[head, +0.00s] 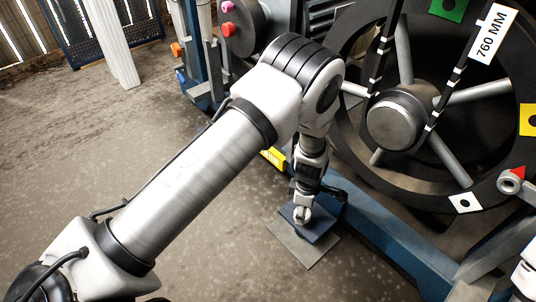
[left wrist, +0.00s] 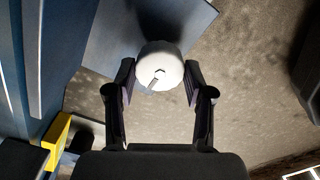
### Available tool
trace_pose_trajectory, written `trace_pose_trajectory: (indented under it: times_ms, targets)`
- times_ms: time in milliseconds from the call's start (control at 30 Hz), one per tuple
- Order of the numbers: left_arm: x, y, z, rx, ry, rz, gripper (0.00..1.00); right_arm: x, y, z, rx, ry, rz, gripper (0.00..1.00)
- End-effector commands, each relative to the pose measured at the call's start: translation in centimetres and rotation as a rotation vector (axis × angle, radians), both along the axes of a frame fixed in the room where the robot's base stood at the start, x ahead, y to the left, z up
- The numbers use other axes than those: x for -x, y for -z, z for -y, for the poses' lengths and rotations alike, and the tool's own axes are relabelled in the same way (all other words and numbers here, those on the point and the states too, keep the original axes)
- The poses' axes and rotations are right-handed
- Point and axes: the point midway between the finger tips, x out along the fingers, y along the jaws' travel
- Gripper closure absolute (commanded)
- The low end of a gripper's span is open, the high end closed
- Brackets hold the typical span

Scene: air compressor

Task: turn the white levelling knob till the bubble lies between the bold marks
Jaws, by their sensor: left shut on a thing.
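The white knob (head: 301,216) is round and sits over a blue plate (head: 322,230) beside the blue frame. In the left wrist view the knob (left wrist: 160,62) has a small dark mark on its top and a short grey pointer at its near edge. My left gripper (head: 303,207) comes down on it from above. In the left wrist view the fingers of this gripper (left wrist: 160,82) lie on both sides of the knob, shut on it. I cannot make out a bubble or bold marks in either view. My right gripper is not in view.
A yellow block (head: 273,157) is on the blue frame (head: 385,235) near my left wrist; it also shows in the left wrist view (left wrist: 57,140). A large dark spoked wheel (head: 430,105) stands close on the right. Concrete floor (head: 215,245) lies open in front.

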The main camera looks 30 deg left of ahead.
Motion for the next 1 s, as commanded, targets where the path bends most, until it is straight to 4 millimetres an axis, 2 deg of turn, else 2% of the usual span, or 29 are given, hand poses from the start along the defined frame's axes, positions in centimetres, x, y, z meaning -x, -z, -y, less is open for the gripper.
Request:
trace_pose_trajectory:
  times_ms: [33,67,100,433,833,1000]
  targets:
    - [0.0,0.3,0.0,0.0,-0.098,0.0,0.89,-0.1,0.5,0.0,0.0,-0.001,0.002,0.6]
    - [0.0,0.2,0.0,0.0,-0.13,0.0,0.44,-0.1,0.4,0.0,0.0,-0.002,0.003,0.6]
    - [0.0,0.1,0.0,0.0,-0.121,0.0,0.3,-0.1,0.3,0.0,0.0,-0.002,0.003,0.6]
    - [0.0,-0.2,0.0,0.0,-0.117,0.0,0.28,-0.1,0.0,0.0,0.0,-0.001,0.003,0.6]
    - [0.0,-5.8,0.0,0.0,-0.116,0.0,0.28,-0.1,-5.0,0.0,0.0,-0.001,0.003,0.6]
    - [0.0,-6.1,0.0,0.0,-0.115,-0.001,0.28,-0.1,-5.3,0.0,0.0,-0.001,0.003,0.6]
